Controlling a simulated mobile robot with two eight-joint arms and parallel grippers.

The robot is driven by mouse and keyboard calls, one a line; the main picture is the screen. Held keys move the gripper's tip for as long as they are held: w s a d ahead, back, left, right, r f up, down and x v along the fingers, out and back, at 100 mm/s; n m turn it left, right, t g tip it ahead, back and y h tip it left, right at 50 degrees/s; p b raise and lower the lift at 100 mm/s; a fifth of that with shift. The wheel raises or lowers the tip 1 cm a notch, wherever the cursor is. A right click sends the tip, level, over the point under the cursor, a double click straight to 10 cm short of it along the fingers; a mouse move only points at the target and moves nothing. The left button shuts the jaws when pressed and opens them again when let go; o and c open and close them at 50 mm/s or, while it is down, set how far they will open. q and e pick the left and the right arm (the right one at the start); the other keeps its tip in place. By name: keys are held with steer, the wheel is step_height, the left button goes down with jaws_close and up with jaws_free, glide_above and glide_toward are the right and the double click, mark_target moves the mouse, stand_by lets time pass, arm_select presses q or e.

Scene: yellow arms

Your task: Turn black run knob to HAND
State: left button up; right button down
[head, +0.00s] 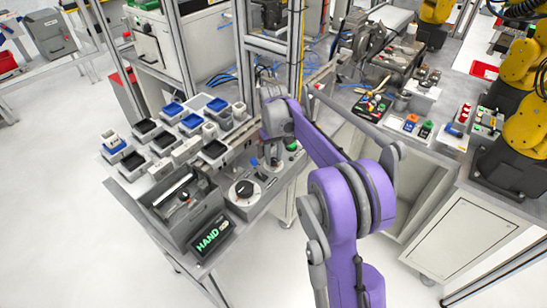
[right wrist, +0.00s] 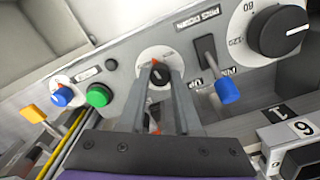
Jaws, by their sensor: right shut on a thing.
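The black run knob (right wrist: 159,76) sits on a round white dial on the grey panel in the right wrist view, between the two fingertips. My right gripper (right wrist: 160,70) is shut on it; its grey fingers hide part of the dial. In the head view my purple right arm reaches down to the panel, with the right gripper (head: 272,158) at its end; the run knob is too small and covered to make out there. A dark display (head: 212,238) beside the panel shows HAND in green letters. My left gripper is not in view.
Close to the run knob are a blue-tipped lever (right wrist: 227,90), a large black knob (right wrist: 279,31), a green button (right wrist: 99,95) and a small blue knob (right wrist: 62,96). Several small bins (head: 172,109) stand behind the panel. Yellow robot arms (head: 520,70) stand at the right.

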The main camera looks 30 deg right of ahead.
mark_target(274, 159)
steer(key=n, duration=0.4)
steer(key=shift+n, duration=0.3)
steer(key=shift+n+b, duration=0.35)
steer(key=shift+n, duration=1.25)
steer(key=c, duration=0.6)
jaws_free()
steer(key=shift+r, duration=0.1)
step_height(274, 159, up, 11)
steer(key=shift+p, duration=0.35)
